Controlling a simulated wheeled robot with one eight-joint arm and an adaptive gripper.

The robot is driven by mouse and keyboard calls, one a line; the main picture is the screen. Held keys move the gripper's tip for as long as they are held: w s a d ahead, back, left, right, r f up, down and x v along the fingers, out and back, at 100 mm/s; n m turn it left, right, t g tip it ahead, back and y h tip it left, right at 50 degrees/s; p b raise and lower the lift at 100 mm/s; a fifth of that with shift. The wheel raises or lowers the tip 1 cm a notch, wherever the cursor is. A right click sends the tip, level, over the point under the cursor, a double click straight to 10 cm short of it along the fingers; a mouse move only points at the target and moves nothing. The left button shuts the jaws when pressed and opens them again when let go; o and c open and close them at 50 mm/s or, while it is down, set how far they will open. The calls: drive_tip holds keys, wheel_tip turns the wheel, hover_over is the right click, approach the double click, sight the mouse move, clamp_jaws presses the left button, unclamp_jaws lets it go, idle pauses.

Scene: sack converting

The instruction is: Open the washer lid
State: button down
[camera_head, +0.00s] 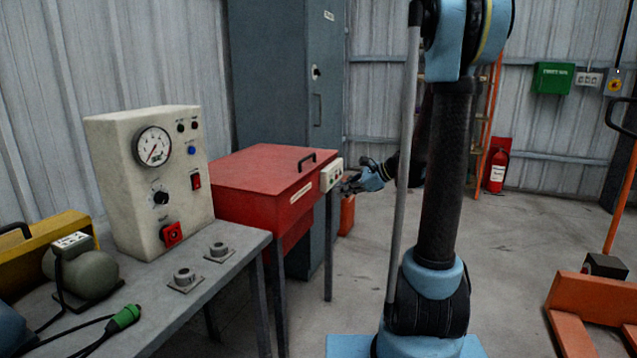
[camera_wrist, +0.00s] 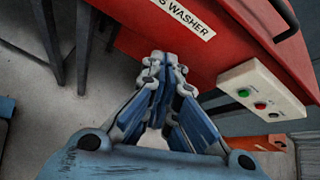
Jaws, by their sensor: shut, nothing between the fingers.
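The washer is a red box (camera_head: 262,218) on legs, in the middle left of the head view. Its red lid (camera_head: 258,168) lies closed on top, with a black bar handle (camera_head: 307,160) near the right front edge. In the wrist view the washer's front (camera_wrist: 150,12) carries a white label ending in "WASHER", and the handle (camera_wrist: 287,20) shows at the top right. My gripper (camera_head: 352,183) is just right of the washer, below lid height and apart from the handle. In the wrist view my gripper (camera_wrist: 164,60) is shut and empty, its fingertips in front of the red front.
A control box (camera_head: 331,174) with buttons sits on the washer's right front corner, close to my gripper. A grey cabinet (camera_head: 285,80) stands behind. A bench (camera_head: 225,270) with a gauge box (camera_head: 150,180) is at left. Open floor lies to the right, before an orange pallet truck (camera_head: 590,300).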

sight(310, 181)
drive_tip(key=w+m+y, duration=0.2)
drive_tip(key=w+m, duration=0.2)
drive_tip(key=w, duration=0.3)
drive_tip(key=shift+t, duration=0.4)
drive_tip(key=x, duration=1)
drive_tip(key=shift+s+a+f, duration=0.1)
drive_tip(key=shift+a, duration=0.2)
drive_tip(key=shift+d+r, duration=0.1)
drive_tip(key=shift+r, duration=2)
